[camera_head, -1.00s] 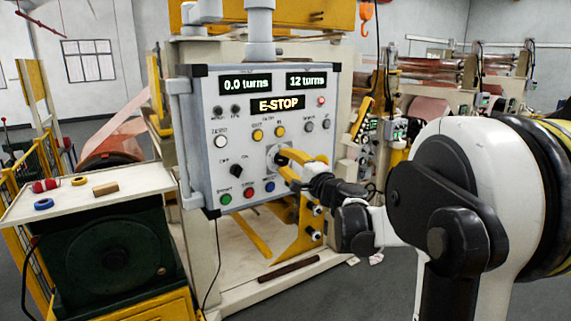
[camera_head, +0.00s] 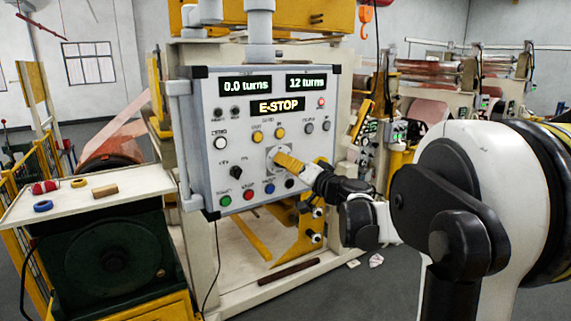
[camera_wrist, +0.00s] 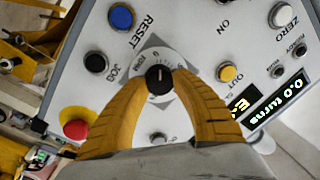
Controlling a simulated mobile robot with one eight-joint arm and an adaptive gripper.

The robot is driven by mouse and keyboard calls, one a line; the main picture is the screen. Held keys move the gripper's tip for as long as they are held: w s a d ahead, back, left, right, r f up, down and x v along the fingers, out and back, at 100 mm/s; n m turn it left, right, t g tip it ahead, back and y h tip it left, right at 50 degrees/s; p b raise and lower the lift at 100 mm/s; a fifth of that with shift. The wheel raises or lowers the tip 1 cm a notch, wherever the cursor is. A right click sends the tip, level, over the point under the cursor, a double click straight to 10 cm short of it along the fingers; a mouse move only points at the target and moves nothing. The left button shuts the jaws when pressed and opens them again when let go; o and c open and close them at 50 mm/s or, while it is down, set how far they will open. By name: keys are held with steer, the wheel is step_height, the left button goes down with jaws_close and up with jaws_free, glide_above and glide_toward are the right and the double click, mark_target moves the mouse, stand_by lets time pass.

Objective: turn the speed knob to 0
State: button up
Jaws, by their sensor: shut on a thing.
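The speed knob (camera_wrist: 159,78) is a small round black knob with a light pointer line. It sits on a pale dial with small markings in the wrist view, and its pointer aims toward the top of that picture. The markings are too small to read surely. My gripper (camera_wrist: 161,83) has two yellow fingers, shut on the knob from both sides. In the head view my gripper (camera_head: 278,160) is against the lower middle of the control panel (camera_head: 202,95), and its fingers hide the knob there.
The panel's lit display (camera_head: 277,105) reads E-STOP. Close to the fingers in the wrist view are a red button (camera_wrist: 75,130), a black JOG button (camera_wrist: 96,62), a blue RESET button (camera_wrist: 121,17) and a yellow button (camera_wrist: 227,73). A white side table (camera_head: 130,190) stands at left.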

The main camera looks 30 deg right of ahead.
steer(key=shift+r+n, duration=0.1)
steer(key=shift+n, duration=0.5)
steer(key=o, duration=1.2)
steer(key=shift+w+d+n, duration=0.1)
steer(key=shift+n, duration=0.2)
steer(key=shift+o, duration=0.2)
steer(key=s+d, duration=0.1)
steer(key=s, duration=1.1)
steer(key=shift+f, duration=0.2)
